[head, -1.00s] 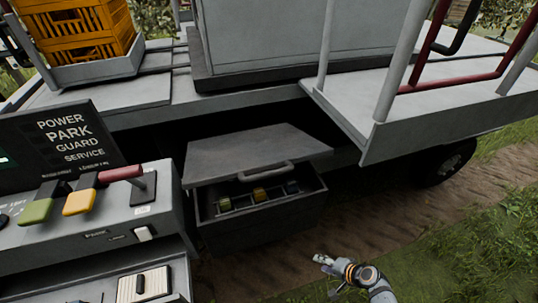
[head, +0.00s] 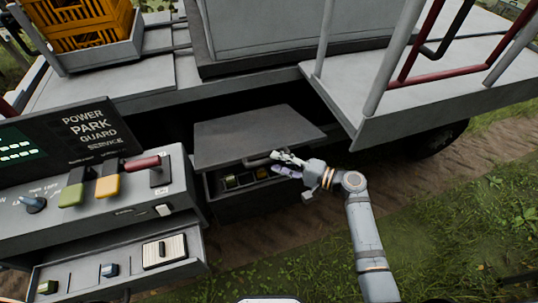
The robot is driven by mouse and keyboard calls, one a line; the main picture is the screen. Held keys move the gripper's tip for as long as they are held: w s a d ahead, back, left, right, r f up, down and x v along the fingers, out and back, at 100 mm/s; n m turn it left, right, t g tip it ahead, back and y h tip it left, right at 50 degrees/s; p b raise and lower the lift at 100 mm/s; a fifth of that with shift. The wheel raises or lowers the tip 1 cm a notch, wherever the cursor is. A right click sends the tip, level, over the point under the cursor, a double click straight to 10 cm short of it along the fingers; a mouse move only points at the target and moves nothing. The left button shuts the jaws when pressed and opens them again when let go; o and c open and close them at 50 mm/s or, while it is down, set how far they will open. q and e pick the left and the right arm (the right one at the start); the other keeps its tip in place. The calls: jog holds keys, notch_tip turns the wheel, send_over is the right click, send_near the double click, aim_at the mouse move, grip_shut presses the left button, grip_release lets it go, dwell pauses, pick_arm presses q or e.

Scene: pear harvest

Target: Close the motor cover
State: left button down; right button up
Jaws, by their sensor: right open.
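The motor cover (head: 255,134) is a dark grey lid with a bar handle (head: 258,159) on its front edge. It stands raised and tilted over the dark motor box (head: 238,205), with a gap at the front. Several small parts, one of them yellow, show inside the box through the gap. My right gripper (head: 283,165) is open at the right end of the handle, at the lid's front edge. It hides that end of the handle; whether it touches the handle I cannot tell. My left gripper is not in view.
A control panel (head: 95,190) with coloured levers stands at the left, with an open drawer (head: 125,262) below it. A grey platform (head: 440,90) with red rails overhangs at the right.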

aim_at(273, 160)
jog(key=x, duration=0.3)
jog(key=shift+r+p, duration=0.15)
jog(key=shift+p, duration=0.25)
jog(key=shift+w+a+f, duration=0.2)
jog(key=shift+a+f, duration=0.05)
jog(key=shift+a, duration=0.2)
jog(key=shift+c, duration=0.3)
grip_shut()
